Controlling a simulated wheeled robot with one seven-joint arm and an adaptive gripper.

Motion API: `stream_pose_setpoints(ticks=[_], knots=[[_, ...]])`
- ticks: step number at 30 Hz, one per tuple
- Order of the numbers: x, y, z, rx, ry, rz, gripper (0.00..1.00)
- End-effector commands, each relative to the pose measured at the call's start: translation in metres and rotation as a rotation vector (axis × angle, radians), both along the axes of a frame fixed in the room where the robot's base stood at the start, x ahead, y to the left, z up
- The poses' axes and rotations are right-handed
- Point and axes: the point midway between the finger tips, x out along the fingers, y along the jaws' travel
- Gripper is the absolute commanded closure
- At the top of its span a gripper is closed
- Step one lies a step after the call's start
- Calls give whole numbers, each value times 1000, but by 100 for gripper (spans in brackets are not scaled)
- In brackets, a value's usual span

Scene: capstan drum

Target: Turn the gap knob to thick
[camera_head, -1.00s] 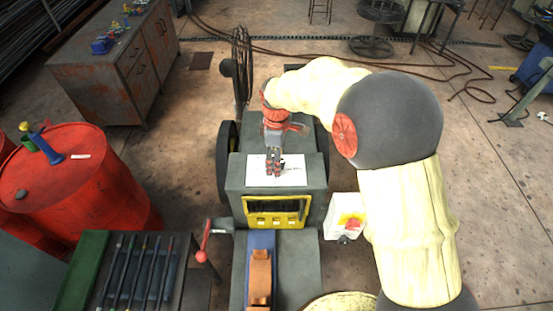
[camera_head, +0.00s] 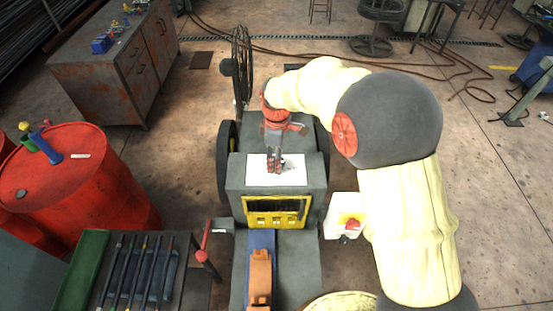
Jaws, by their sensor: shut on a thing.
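My gripper (camera_head: 275,166) points down onto the white plate (camera_head: 292,176) on top of the grey machine (camera_head: 240,172). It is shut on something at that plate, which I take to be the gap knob. The fingers hide the knob, so I cannot tell its shape or which way it points. Faint dark marks show on the plate beside the fingers, too small to read.
A yellow-framed opening (camera_head: 275,219) is on the machine's near face. A red-handled crank (camera_head: 206,240) stands to its left. A white box with a red button (camera_head: 345,222) is at the right. A red drum (camera_head: 80,180) and a rusty cabinet (camera_head: 115,75) stand left.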

Motion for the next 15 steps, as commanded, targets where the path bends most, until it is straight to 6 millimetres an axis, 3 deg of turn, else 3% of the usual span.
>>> stream_pose_setpoints(ticks=[15], knots=[[0,0,0,0,-1,-125,83]])
